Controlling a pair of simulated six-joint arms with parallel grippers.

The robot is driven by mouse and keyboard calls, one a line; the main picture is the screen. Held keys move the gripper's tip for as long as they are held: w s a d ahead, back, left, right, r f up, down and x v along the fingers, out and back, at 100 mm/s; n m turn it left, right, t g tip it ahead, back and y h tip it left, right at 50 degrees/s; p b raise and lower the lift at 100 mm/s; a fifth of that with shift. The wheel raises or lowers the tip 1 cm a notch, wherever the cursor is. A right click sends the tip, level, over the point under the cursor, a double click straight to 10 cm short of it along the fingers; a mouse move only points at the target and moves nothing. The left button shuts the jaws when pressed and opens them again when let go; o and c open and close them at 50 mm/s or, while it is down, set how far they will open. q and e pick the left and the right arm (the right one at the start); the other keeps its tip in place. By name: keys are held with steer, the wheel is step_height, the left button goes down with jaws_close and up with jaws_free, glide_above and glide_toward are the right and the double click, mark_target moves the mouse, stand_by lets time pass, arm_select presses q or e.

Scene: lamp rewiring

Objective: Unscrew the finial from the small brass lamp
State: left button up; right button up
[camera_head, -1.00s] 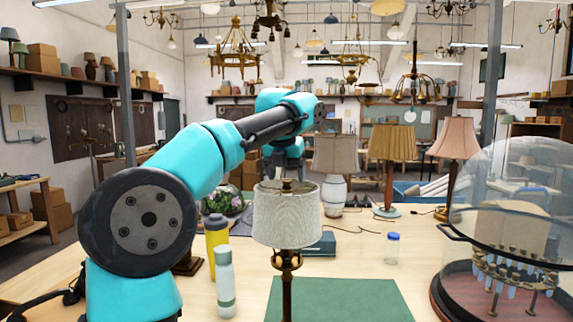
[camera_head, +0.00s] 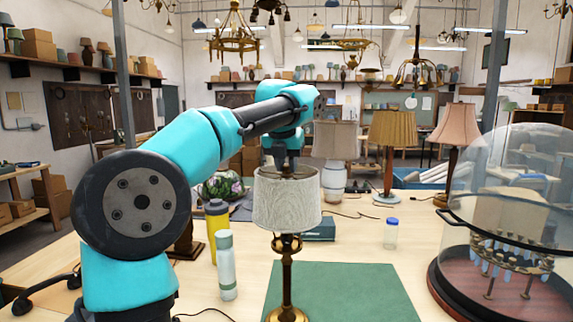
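The small brass lamp has a brass stem (camera_head: 287,275) and a pale cloth drum shade (camera_head: 287,205). It stands upright on a green mat (camera_head: 365,290) in the middle of the bench. My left arm reaches over from the left. My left gripper (camera_head: 287,170) points down at the top centre of the shade, where the finial would be. The finial is hidden or too small to make out behind the fingers. I cannot tell whether the fingers touch it or are shut. My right gripper is not in view.
A yellow bottle (camera_head: 217,228) and a pale green bottle (camera_head: 226,265) stand left of the lamp. A blue-capped jar (camera_head: 390,233) stands right of it. A glass dome (camera_head: 510,190) fills the right. Three larger lamps stand behind. The mat's right side is clear.

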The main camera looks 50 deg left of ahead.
arm_select(q)
steer(key=c, duration=0.4)
steer(key=n+g+y, duration=0.1)
steer(key=n, duration=0.5)
steer(key=shift+w+g+y, duration=0.1)
steer(key=shift+g+y, duration=0.3)
steer(key=shift+n+g, duration=0.3)
steer(key=shift+n, duration=0.7)
steer(key=n+g, duration=0.1)
steer(key=n, duration=0.1)
steer(key=shift+n+y, duration=0.3)
steer(key=shift+n, duration=0.1)
steer(key=n+g, duration=0.2)
steer(key=n, duration=0.3)
steer(key=shift+w+r, duration=0.1)
